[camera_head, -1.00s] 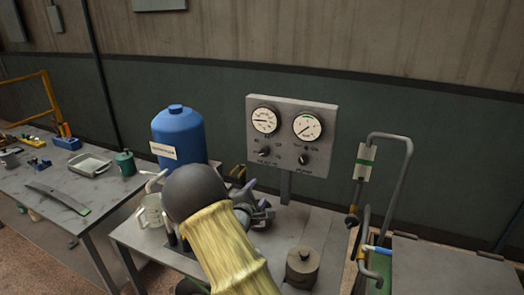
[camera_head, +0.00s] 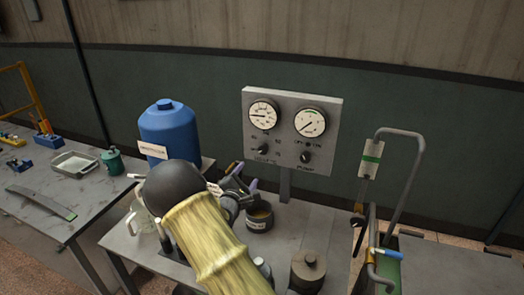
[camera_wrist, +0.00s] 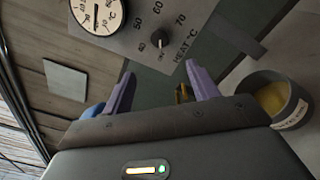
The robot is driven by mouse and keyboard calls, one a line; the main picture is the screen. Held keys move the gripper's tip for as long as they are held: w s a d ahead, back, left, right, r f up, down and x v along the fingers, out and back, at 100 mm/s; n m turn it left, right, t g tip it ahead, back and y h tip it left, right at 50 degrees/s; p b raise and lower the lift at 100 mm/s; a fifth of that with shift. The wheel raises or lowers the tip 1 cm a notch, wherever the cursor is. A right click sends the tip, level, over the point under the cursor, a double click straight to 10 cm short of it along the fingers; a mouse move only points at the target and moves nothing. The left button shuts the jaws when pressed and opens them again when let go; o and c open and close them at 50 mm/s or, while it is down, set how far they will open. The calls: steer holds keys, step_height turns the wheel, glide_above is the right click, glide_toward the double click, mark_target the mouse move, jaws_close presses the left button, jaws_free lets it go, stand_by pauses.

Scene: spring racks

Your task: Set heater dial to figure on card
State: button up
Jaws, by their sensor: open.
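The heater dial (camera_wrist: 164,43) is a dark knob on the grey gauge panel (camera_head: 240,120), marked "HEAT °C" with figures 40 to 70 around it in the wrist view. In the head view the dial (camera_head: 262,150) is the left knob, under the left gauge. Where its pointer stands is hard to tell. My gripper (camera_wrist: 160,82) has two purple fingers, apart and empty, short of the dial. In the head view my gripper (camera_head: 243,176) is below and left of the dial. A white card (camera_head: 153,151) on the blue tank (camera_head: 168,127) is too small to read.
A second knob (camera_head: 306,157), marked PUMP, sits right of the heater dial. A labelled pot (camera_head: 260,221) with yellowish contents stands below the panel, close to my gripper. A lidded pot (camera_head: 308,272) stands at the front. A bent pipe stand (camera_head: 414,180) rises on the right.

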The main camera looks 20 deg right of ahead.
mark_target(262, 151)
steer(key=p+x, duration=0.5)
steer(key=x, duration=1.2)
steer(key=shift+d+p, duration=0.15)
steer(key=shift+p, duration=0.15)
steer(key=c, duration=1)
